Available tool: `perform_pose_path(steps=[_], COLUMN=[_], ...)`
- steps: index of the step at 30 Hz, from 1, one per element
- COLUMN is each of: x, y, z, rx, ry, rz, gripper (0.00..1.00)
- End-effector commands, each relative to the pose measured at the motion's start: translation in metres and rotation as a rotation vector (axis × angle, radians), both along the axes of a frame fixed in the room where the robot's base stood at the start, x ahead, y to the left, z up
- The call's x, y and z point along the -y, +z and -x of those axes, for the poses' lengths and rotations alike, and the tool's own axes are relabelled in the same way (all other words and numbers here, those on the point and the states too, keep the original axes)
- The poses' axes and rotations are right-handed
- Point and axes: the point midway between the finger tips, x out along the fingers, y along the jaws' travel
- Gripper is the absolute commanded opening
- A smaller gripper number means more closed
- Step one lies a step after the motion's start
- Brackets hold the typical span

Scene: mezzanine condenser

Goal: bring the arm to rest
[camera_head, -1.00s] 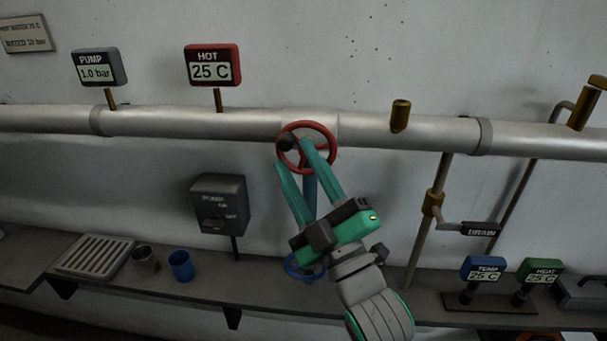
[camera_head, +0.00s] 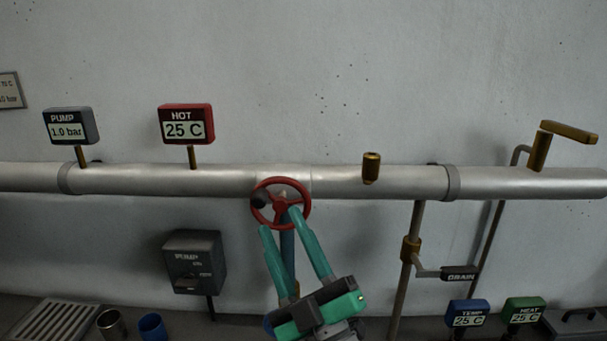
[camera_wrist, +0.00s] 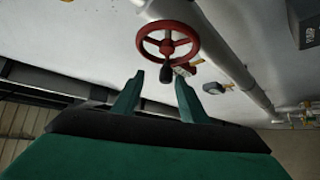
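My gripper (camera_head: 281,219) has two teal fingers, spread apart with nothing between them. In the head view it points up toward the red handwheel (camera_head: 281,222) on the large pipe, and its fingertips overlap the wheel's lower edge. In the wrist view the red wheel (camera_wrist: 168,29) stands beyond the open fingertips (camera_wrist: 160,80), with its dark knob toward the gap. The gripper appears apart from the wheel, though the exact distance is hard to tell. My wrist is cut off at the bottom of the head view.
The grey pipe (camera_head: 370,182) crosses the wall. A PUMP switch box (camera_head: 195,262) is left of my gripper; the DRAIN lever (camera_head: 458,273) is right. A grate (camera_head: 55,320), metal cup (camera_head: 111,324) and blue cup (camera_head: 152,326) stand on the shelf. TEMP (camera_head: 466,313) and HEAT (camera_head: 523,310) displays stand right.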

Motion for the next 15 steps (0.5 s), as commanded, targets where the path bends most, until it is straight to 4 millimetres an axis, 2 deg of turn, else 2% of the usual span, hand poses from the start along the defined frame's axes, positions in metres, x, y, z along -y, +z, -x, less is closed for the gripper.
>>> perform_pose_path(steps=[8, 15], x=[0.016, 0.031], y=[-0.029, -0.071], z=[0.000, 0.003], rx=[-0.045, -0.106], ry=[-0.002, -0.026], rz=[-0.251, -0.432], gripper=[0.39, 0.39])
